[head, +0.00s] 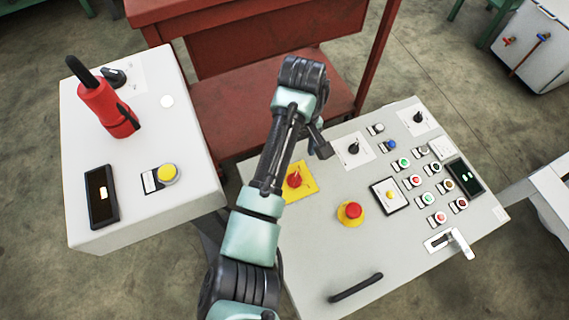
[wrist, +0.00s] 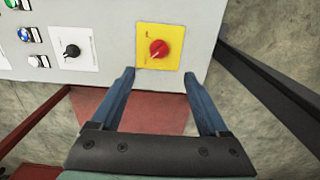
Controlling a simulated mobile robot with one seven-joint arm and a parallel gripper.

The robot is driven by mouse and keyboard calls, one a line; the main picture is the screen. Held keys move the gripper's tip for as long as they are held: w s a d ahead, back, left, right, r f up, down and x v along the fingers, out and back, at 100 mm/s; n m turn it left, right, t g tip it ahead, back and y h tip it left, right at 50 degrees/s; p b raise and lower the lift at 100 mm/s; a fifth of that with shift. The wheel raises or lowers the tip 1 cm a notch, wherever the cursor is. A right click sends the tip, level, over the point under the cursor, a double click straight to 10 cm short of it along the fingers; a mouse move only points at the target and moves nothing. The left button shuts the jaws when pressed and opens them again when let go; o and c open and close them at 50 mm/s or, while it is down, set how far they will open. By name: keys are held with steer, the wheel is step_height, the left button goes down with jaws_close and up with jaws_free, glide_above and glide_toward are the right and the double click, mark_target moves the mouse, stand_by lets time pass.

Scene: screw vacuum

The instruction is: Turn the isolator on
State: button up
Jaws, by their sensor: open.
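The isolator is a red rotary knob (wrist: 158,48) on a yellow square plate (wrist: 171,59), near the edge of a light grey control panel. In the head view the red knob (head: 294,180) and its yellow plate (head: 309,186) show just right of my arm. My gripper (wrist: 158,85) is open and empty in the wrist view. Its two blue fingers point toward the panel, with the yellow plate beyond and between their tips. The fingers appear apart from the knob.
A black selector knob (wrist: 72,50) on a white plate sits beside the isolator. A red emergency button (head: 351,210), several coloured buttons and a black handle (head: 356,288) are on the same panel. A red cart (head: 225,95) stands behind. A second grey box (head: 85,200) stands left.

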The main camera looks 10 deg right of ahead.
mark_target(295, 178)
steer(key=shift+f+b, duration=6.45)
steer(key=shift+b, duration=1.55)
steer(key=shift+d, duration=0.1)
steer(key=shift+r, duration=0.1)
jaws_close()
